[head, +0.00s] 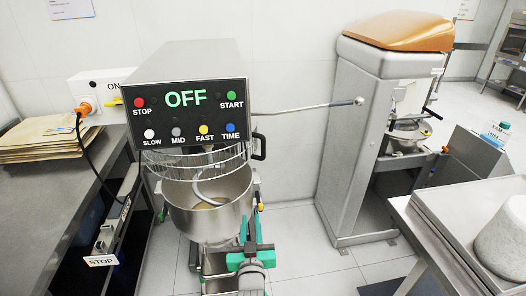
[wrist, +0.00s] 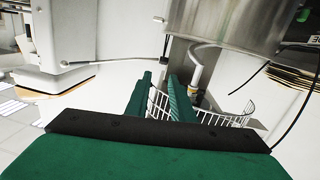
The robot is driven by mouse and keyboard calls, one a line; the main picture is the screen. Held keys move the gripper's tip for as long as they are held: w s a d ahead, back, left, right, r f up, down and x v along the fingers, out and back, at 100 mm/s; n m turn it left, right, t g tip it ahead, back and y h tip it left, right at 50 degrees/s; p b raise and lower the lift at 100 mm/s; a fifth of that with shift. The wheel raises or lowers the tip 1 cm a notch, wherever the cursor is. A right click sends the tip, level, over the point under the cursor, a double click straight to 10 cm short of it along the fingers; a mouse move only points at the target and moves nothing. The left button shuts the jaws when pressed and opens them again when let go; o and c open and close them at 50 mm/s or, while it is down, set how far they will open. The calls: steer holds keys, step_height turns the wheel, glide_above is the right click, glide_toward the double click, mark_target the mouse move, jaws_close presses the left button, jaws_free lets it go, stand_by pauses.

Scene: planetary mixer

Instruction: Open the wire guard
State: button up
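The wire guard (head: 200,160) is a curved cage of thin metal bars under the mixer head, around the upper front of the bowl. In the wrist view, the wire guard (wrist: 225,119) shows beyond and to the right of my fingers, with some bars visible through the gap between them. A black handle (head: 259,146) sits at its right side. The steel bowl (head: 210,212) is below, with the curved mixing hook (head: 205,190) inside. My gripper (head: 250,226) is low, in front of the bowl's right side. In the wrist view, my gripper's green fingers (wrist: 160,82) are apart and appear empty.
The mixer's control panel (head: 185,113) reads OFF. A steel bench (head: 35,195) with stacked paper sacks (head: 40,138) stands left. A tall machine with an orange top (head: 400,31) stands right, and a metal table (head: 430,235) is at front right. Floor is clear between.

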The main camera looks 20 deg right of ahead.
steer(key=m+h, duration=0.1)
steer(key=h, duration=0.1)
glide_toward(263, 147)
steer(key=shift+m, duration=0.3)
steer(key=x, duration=1)
steer(key=shift+d, duration=0.1)
steer(key=shift+w, duration=0.5)
steer(key=shift+s, duration=0.1)
jaws_close()
